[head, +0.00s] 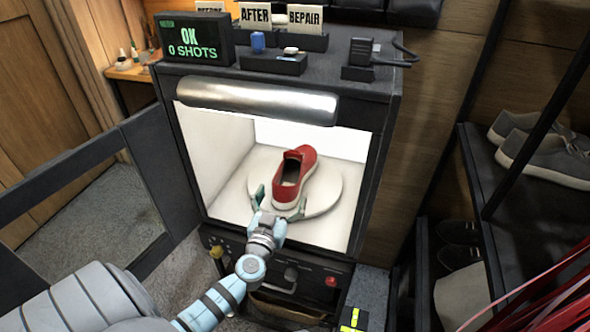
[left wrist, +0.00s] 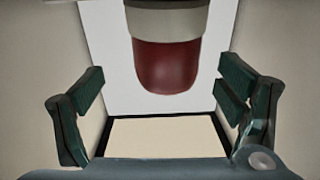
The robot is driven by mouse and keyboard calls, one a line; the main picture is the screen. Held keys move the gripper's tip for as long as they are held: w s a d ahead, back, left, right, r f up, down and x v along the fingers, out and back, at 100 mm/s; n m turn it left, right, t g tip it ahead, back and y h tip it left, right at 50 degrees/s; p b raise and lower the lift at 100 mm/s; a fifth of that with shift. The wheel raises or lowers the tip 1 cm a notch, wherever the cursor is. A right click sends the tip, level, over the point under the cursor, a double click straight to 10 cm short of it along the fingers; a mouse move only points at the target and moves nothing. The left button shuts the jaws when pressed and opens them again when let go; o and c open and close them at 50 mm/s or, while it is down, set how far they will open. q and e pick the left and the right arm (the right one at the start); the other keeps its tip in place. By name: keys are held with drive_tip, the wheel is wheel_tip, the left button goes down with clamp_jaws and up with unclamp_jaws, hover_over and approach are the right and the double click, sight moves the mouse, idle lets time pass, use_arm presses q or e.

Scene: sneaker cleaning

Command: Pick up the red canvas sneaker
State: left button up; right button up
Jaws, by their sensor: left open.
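The red canvas sneaker (head: 307,165) sits on a round white turntable (head: 323,193) inside a lit white photo booth (head: 218,160). Its opening faces up and its heel end points toward me. My left gripper (head: 281,204) reaches in through the booth's open front, its two fingers spread at the turntable's near edge, just in front of the shoe. In the left wrist view the fingers (left wrist: 162,105) are wide apart and empty, with the red sneaker (left wrist: 167,62) ahead between them, apart from both; its far part is out of frame. My right gripper does not show.
A metal roller-like bar (head: 258,101) spans the top of the booth opening. A screen (head: 192,40) reads "OK 0 SHOTS". Grey sneakers (head: 545,150) rest on a shelf at right. Red strands (head: 545,295) hang at lower right.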

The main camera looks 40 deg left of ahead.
sight(288, 176)
use_arm(q)
drive_tip(key=x, duration=0.8)
drive_tip(key=shift+w+a, duration=0.2)
drive_tip(key=shift+a, duration=0.35)
drive_tip(key=c, duration=1.6)
drive_tip(key=shift+o, duration=0.2)
drive_tip(key=shift+s+r, duration=0.1)
drive_tip(key=shift+r, duration=0.05)
